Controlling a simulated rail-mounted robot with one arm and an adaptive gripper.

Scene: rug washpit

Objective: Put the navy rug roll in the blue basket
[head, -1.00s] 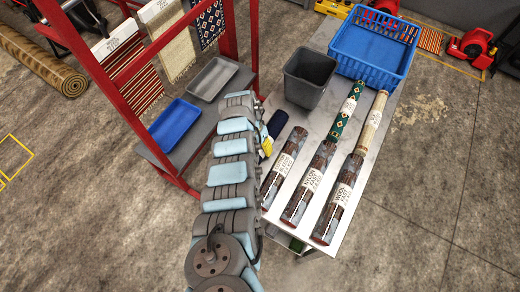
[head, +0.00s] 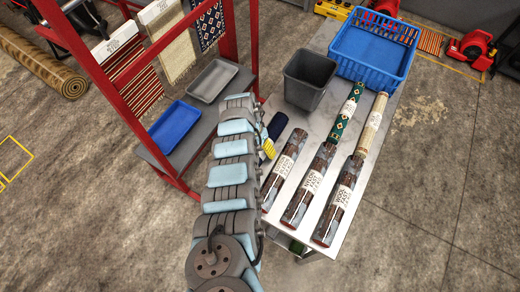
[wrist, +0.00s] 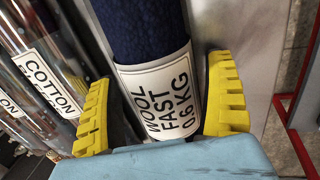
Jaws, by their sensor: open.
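The navy rug roll (head: 277,125) lies at the left edge of the metal table, partly hidden by my arm in the head view. In the wrist view, the navy roll (wrist: 143,28) carries a white label reading "WOOL FAST 0.6 KG". My gripper (wrist: 158,72) is open, with one yellow finger on each side of the roll at its label. The right finger is close to the roll; I cannot tell whether it touches. In the head view my gripper (head: 268,148) shows only a yellow finger. The blue basket (head: 365,52) stands at the table's far end.
A dark grey bin (head: 309,78) stands between the navy roll and the basket. Several other rolls, including a green one (head: 346,115) and a cream one (head: 373,122), lie to the right. A red rack (head: 177,178) with a blue tray (head: 175,124) stands left.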

